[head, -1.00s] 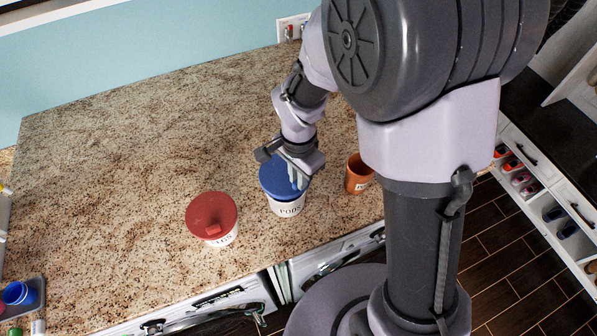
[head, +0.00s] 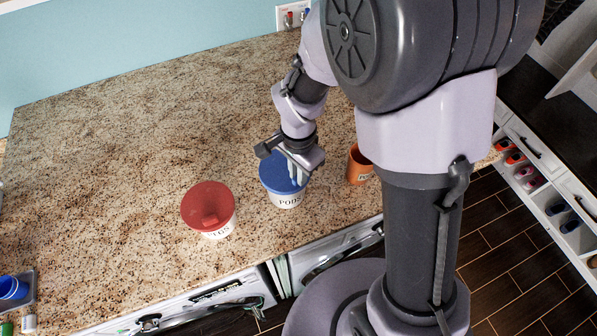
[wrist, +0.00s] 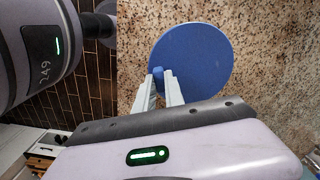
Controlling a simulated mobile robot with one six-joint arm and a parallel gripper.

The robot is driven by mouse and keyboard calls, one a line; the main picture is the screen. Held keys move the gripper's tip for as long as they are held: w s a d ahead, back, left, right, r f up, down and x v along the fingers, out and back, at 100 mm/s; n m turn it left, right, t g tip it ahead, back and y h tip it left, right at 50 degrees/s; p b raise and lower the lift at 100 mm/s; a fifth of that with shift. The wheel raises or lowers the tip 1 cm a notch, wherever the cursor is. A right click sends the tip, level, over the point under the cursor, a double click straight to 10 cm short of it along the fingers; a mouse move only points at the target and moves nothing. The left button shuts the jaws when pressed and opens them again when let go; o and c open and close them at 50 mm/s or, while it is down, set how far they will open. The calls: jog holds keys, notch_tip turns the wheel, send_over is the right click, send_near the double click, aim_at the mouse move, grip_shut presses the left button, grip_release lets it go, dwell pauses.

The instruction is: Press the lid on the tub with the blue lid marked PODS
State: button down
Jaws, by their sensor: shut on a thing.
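The white tub marked PODS (head: 287,201) stands on the granite counter near its front edge. Its blue lid (head: 270,178) lies over the tub's mouth; I cannot tell whether it is seated all round. My gripper (head: 297,178) is over the lid from above. In the wrist view my gripper (wrist: 165,85) is shut on the small blue knob (wrist: 158,73) near the edge of the blue disc (wrist: 195,60). The fingers hide part of the lid in the head view.
A white tub with a red lid (head: 207,203) stands left of the blue-lidded one. An orange cup (head: 359,167) stands close on the right. A tray with a blue cup (head: 13,288) is at the far left. The counter (head: 130,150) behind is clear.

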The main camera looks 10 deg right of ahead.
jog(key=shift+f+b, duration=0.9)
jog(key=shift+b, duration=0.5)
dwell(1.0)
dwell(0.4)
jog(key=c, duration=0.9)
grip_release()
jog(key=shift+o, duration=0.2)
jog(key=shift+r, duration=0.1)
jog(key=shift+r+p, duration=2.85)
jog(key=shift+r, duration=1.15)
grip_shut()
jog(key=shift+f, duration=0.15)
